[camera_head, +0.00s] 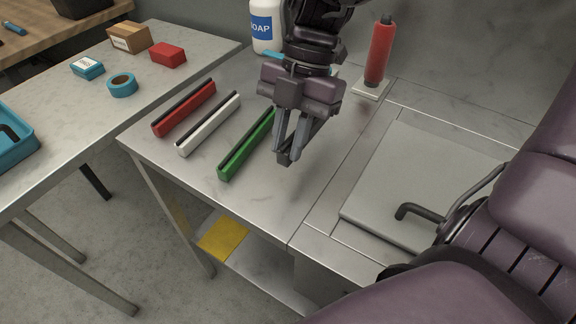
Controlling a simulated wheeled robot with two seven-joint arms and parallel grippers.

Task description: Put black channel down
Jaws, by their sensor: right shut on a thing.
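The black channel (284,159) is a dark bar, mostly hidden behind my right gripper (290,147). Its near end shows below the fingertips, and it slants away up and to the right. My right gripper points down over the metal counter (315,197) and is shut on the black channel. I cannot tell whether the channel touches the counter. A green channel (245,147) lies just left of it, then a white channel (209,124) and a red channel (185,109), roughly parallel. My left gripper is not in view.
A red bottle (380,52) and a soap bottle (264,25) stand at the back. A pale raised panel (425,170) lies to the right. A side table (60,150) at left holds a box (128,38), blue tape (122,85) and a red block (168,54). The counter's front strip is clear.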

